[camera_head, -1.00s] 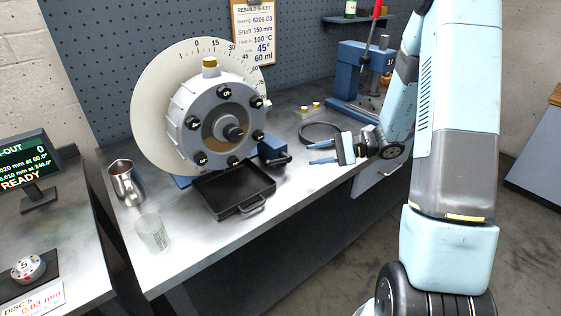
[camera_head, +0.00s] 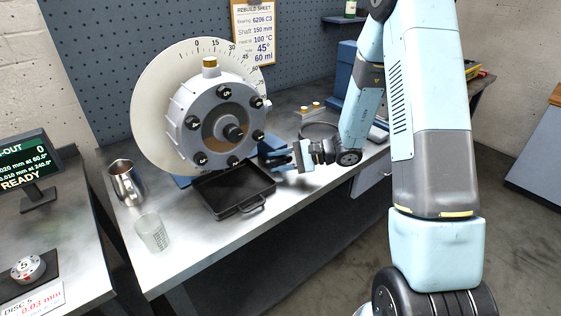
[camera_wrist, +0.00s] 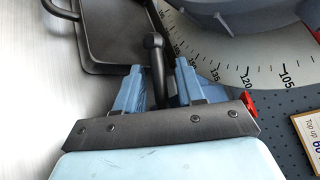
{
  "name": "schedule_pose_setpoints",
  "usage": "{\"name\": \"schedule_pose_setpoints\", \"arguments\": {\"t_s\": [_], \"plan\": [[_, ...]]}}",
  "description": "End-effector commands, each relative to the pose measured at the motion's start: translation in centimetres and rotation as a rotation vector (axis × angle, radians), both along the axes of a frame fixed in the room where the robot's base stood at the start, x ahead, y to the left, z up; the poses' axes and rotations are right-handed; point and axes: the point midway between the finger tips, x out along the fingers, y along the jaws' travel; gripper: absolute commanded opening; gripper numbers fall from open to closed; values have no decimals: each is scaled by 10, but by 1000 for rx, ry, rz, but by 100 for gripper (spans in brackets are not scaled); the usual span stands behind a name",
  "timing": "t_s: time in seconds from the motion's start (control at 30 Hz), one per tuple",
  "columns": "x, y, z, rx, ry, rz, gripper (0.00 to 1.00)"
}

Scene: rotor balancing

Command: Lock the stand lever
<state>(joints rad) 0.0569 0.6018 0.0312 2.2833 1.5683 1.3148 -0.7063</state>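The stand lever, a black rod with a ball knob (camera_wrist: 153,42), shows in the wrist view between the two blue fingers of my gripper (camera_wrist: 158,88). The fingers are open, with a gap visible beside the rod; I cannot tell whether either touches it. In the head view my gripper (camera_head: 279,159) is at the right side of the blue stand (camera_head: 272,146), just right of the black tray, and hides most of the lever. The stand carries the grey rotor housing (camera_head: 215,106) in front of a pale graduated dial (camera_head: 150,105).
The black tray (camera_head: 215,208) lies in front of the stand. A metal jug (camera_head: 127,184) and a clear beaker (camera_head: 152,233) stand to the left. The bench front right of the tray is clear.

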Motion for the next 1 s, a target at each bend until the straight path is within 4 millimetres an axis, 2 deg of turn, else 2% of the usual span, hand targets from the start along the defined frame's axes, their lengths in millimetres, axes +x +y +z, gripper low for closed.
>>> {"name": "schedule_pose_setpoints", "arguments": {"t_s": [0.17,0.53,0.9,0.93,1.0], "plan": [[0,0,0,0,0,0,36],[0,-1,0,1,0,-1,1],[0,-1,0,0,0,-1,0],[1,-11,0,0,0,-5,0],[1,-6,0,2,1,-4,0]]}}
